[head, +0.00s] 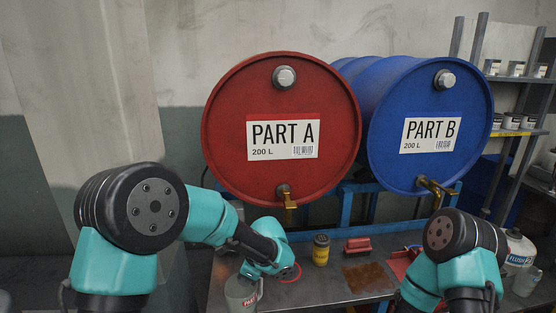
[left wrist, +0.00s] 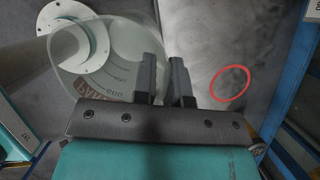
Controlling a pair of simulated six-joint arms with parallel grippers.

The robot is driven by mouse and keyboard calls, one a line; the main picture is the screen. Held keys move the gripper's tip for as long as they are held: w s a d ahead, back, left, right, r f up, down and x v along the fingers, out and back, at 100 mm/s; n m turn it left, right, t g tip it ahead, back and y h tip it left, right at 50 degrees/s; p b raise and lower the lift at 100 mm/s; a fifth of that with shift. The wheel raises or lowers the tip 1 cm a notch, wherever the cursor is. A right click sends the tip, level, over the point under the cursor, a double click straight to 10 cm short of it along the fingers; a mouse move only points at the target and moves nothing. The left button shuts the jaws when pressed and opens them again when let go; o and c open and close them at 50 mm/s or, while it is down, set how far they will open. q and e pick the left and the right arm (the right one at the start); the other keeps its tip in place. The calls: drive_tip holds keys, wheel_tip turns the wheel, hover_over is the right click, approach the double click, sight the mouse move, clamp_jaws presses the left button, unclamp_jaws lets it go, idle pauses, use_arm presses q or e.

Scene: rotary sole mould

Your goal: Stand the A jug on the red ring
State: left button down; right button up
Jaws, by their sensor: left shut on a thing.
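The A jug (head: 241,294) is a clear, see-through jug with red lettering, low on the left of the bench in the head view. In the left wrist view the jug (left wrist: 105,85) fills the left side, its wide mouth facing the camera. My left gripper (head: 252,272) is shut on the jug at its side; its two dark fingers (left wrist: 167,80) show in the left wrist view. The red ring (head: 291,273) lies flat on the bench, right of the jug and apart from it. It also shows in the left wrist view (left wrist: 246,77). My right gripper is out of view.
A red PART A drum (head: 285,180) and a blue PART B drum (head: 430,165) lie behind, with brass taps (head: 290,203) over the bench. A yellow-and-black can (head: 321,251), a red block (head: 358,245) and a brown mat (head: 367,278) are right of the ring.

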use_arm(q)
drive_tip(key=w+a+n+g+h, duration=0.1)
drive_tip(key=a+n+g+h, duration=0.2)
drive_tip(key=a+n, duration=0.8)
drive_tip(key=shift+a+r+n+g, duration=0.25)
drive_tip(key=shift+n+g, duration=0.85)
drive_tip(key=shift+n, duration=1.9)
drive_tip(key=shift+w+a+f, duration=0.1)
